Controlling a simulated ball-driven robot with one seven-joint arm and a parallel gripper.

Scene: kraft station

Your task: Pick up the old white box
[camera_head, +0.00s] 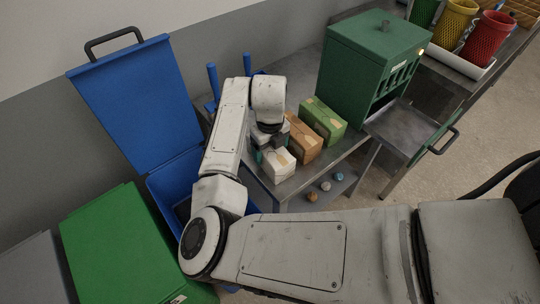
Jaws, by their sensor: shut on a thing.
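The old white box (279,165) is at the front left of a grey metal table, left of a brown box and a green box. It is off-white with a worn top. My gripper (266,146) reaches down from above at its back left side and is shut on it. My wrist hides most of the fingers and the back part of the box. I cannot tell whether the box still touches the table.
A brown box (303,141) and a green box (323,121) stand close on the right. A green metal cabinet (366,62) with an open drawer tray (405,131) is behind. An open blue bin (140,100) and a green bin (118,245) stand left. Small balls (325,186) lie on the lower shelf.

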